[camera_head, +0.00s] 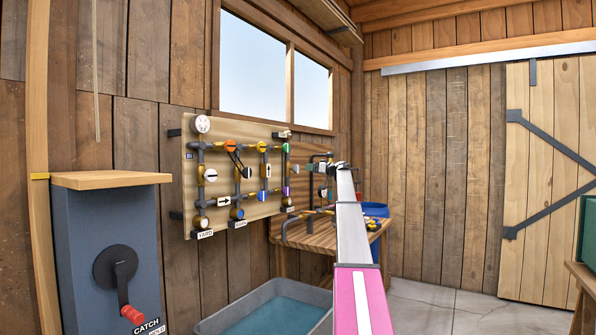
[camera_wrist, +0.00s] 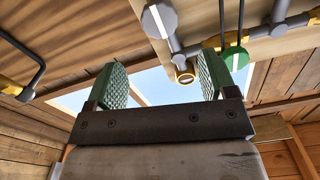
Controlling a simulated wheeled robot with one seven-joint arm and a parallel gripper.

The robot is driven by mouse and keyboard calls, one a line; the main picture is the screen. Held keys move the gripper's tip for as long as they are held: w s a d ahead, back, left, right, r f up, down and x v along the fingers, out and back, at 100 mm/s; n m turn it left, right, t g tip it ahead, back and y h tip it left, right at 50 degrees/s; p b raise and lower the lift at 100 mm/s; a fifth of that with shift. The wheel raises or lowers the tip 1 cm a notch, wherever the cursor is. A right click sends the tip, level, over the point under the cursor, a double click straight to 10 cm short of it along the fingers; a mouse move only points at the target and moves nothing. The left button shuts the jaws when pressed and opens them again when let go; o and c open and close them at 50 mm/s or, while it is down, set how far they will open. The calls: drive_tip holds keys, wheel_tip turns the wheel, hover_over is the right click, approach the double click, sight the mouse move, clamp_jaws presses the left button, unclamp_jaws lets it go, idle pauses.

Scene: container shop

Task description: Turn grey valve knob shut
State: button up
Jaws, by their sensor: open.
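In the wrist view a round grey knob (camera_wrist: 158,20) with a white stripe sits on a grey pipe near the top, above and beyond the space between my fingertips. My gripper (camera_wrist: 158,75) is open, with two green ribbed finger pads apart and nothing held between them. It is apart from the grey knob. A green knob (camera_wrist: 235,58) with a white stripe shows behind the right finger. In the head view my arm reaches away to the right of a pipe board (camera_head: 222,190); the gripper is small there, and I cannot tell which knob there is the grey one.
A brass fitting (camera_wrist: 184,73) hangs between the fingers in the wrist view. A wooden bench (camera_head: 308,236) with pipes stands beyond the board. A grey tub (camera_head: 213,326) of water stands below it. A blue-grey cabinet (camera_head: 88,240) with a crank is at left. Floor at right is clear.

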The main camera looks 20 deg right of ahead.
sight(298, 169)
drive_tip(key=x, duration=1)
drive_tip(key=shift+w+a+f, duration=0.1)
drive_tip(key=shift+c, duration=0.3)
drive_tip(key=c, duration=0.9)
